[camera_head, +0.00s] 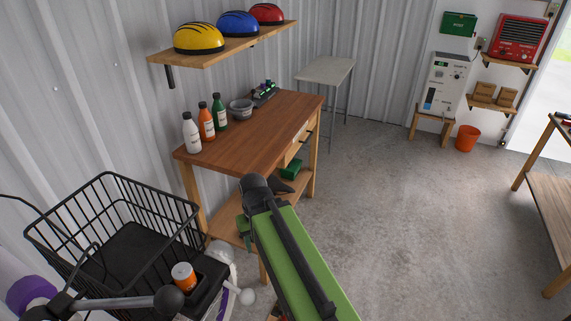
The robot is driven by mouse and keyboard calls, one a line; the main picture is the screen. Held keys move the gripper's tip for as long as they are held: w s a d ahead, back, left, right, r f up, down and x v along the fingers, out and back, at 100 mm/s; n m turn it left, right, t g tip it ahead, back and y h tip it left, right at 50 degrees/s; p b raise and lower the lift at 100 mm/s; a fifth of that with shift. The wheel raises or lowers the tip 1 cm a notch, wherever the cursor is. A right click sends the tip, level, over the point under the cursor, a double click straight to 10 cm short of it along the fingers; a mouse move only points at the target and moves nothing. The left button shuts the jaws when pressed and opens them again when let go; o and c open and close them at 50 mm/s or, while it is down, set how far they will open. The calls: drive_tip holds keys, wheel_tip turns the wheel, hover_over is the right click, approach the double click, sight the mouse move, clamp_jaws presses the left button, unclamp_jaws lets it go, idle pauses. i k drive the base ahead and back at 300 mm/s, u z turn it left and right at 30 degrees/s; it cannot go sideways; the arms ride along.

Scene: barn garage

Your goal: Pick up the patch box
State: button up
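No box in view can be read as the patch box by its label. A small green box (291,168) sits on the lower shelf of the wooden workbench, beside a dark object, and is partly hidden by the bench. Two small brown boxes (484,92) (506,97) stand on a wall shelf at the far right. A green case (459,24) hangs on the wall above. My green and black arm reaches up from the bottom middle, in front of the workbench.
The workbench top (252,130) holds several bottles, a grey bowl (241,108) and a dark tray. A wire basket (120,230) fills the lower left. A wooden table (552,185) stands at right. The concrete floor between is clear.

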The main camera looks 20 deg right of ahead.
sight(284, 176)
drive_tip(key=u, duration=0.15)
drive_tip(key=k, duration=0.55)
drive_tip(key=z, duration=2.25)
drive_tip(key=i, duration=3.3)
drive_tip(key=u, duration=3.85)
drive_tip(key=i, duration=0.1)
drive_tip(key=z, duration=2.7)
drive_tip(key=k, duration=0.15)
drive_tip(key=u, duration=2.1)
